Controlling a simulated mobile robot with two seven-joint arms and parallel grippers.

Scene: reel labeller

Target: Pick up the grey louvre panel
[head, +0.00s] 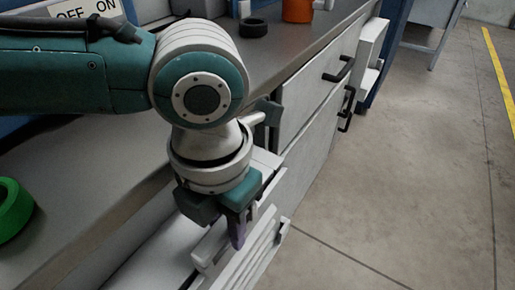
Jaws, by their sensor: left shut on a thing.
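The grey louvre panel (262,250), a pale piece with parallel slats, shows at the bottom centre of the head view, along the front of the bench. My left gripper (237,232) points down at the panel's upper edge and is shut on it. The gripper and wrist cover part of the panel, and the frame's bottom edge cuts it off. My right gripper is not in view.
The grey bench top (105,200) runs along the left, with a green ring (12,210), a black ring (253,28) and an orange container (297,10) on it. Drawers with black handles (339,70) line its front. The floor (400,170) at right is clear.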

